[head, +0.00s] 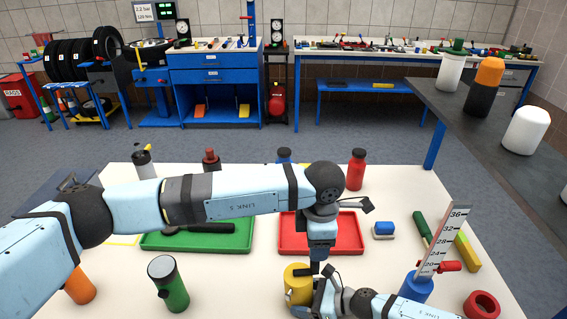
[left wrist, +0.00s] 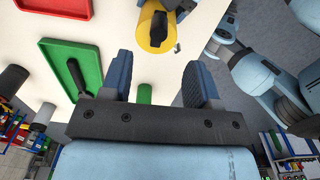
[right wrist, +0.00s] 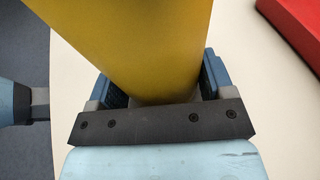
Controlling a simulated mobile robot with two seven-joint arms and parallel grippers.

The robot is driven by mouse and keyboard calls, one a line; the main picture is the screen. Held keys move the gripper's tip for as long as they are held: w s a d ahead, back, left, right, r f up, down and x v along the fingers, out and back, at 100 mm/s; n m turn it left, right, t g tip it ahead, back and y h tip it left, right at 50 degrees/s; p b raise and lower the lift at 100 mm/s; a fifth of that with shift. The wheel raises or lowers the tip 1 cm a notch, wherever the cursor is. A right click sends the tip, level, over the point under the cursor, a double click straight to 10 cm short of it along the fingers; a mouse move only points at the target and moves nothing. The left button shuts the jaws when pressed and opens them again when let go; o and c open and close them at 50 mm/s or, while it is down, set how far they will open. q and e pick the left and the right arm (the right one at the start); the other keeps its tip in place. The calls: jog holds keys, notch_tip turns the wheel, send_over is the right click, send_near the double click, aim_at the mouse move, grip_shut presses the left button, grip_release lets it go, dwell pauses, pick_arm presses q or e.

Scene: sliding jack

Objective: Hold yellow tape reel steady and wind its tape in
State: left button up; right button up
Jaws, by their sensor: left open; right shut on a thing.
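The yellow tape reel (head: 296,285) stands near the front of the white table, below the red tray in the head view. My right gripper (head: 312,296) is shut on the reel's side, and the reel fills the right wrist view (right wrist: 140,45) between its fingers. My left gripper (head: 318,266) is just above the reel, pointing down, open and empty. In the left wrist view the reel (left wrist: 153,38) lies beyond the open left fingers (left wrist: 159,85), apart from them. A dark part crosses the reel there; I cannot tell what it is. No drawn-out tape is clearly visible.
A red tray (head: 348,220) and a green tray (head: 160,241) lie behind. A white graduated scale (head: 440,243) stands by a blue cylinder (head: 416,287) at right, near a red ring (head: 482,304). A green cylinder (head: 170,284) and an orange one (head: 79,287) stand at left.

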aim_at(314, 264)
pick_arm(q)
jog(key=shift+f, duration=4.45)
jog(key=shift+c, duration=0.2)
jog(key=c, duration=0.7)
jog(key=shift+w+n, duration=0.15)
jog(key=shift+n, duration=0.15)
